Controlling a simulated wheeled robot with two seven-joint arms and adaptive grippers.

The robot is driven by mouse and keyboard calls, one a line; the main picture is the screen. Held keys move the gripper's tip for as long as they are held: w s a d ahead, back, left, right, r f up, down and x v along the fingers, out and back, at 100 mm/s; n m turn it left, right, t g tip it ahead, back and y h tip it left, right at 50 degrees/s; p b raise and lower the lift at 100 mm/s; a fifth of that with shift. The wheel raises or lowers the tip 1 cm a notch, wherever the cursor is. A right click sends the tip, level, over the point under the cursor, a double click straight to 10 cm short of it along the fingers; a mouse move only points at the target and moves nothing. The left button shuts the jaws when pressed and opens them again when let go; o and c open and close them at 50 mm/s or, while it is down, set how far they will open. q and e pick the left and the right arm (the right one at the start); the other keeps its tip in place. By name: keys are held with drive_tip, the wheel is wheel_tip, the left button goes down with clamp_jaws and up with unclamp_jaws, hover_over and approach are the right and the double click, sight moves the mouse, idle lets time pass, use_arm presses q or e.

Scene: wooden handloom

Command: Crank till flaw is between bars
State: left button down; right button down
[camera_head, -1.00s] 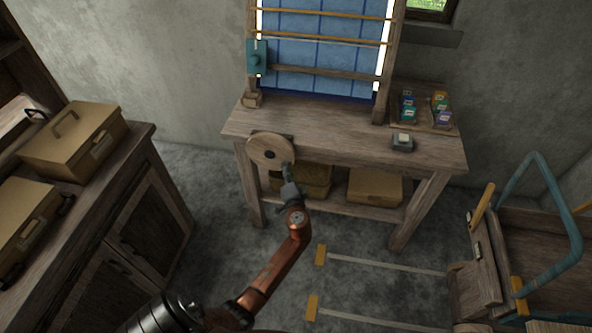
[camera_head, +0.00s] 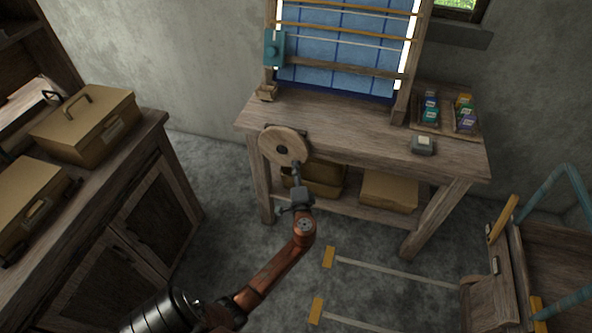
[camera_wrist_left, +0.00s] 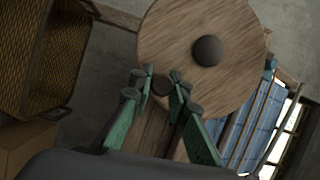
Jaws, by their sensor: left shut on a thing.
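The round wooden crank wheel (camera_head: 285,146) is on the front left of the loom table. My left gripper (camera_head: 296,170) is at its lower right rim. In the left wrist view, its green fingers (camera_wrist_left: 162,86) are closed around the small dark crank knob (camera_wrist_left: 161,85), in front of the wheel (camera_wrist_left: 172,35). The blue gridded cloth (camera_head: 335,78) hangs on the upright frame. Two thin yellow bars (camera_head: 345,31) cross its upper part, with a pale line below. I cannot make out a flaw on the cloth. My right gripper is not in view.
A teal box (camera_head: 274,48) is on the frame's left post. A small grey device (camera_head: 423,145) and coloured packets (camera_head: 431,113) are on the table's right. Boxes (camera_head: 388,190) are on its lower shelf. A cart (camera_head: 545,235) stands at right, a cabinet (camera_head: 155,205) at left.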

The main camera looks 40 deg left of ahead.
use_arm(q)
drive_tip(key=c, duration=1.8)
unclamp_jaws()
drive_tip(key=shift+c, duration=0.2)
drive_tip(key=shift+s+d, duration=0.1)
drive_tip(key=shift+s+d, duration=0.25)
drive_tip(key=shift+d, duration=0.05)
drive_tip(key=v, duration=1.1)
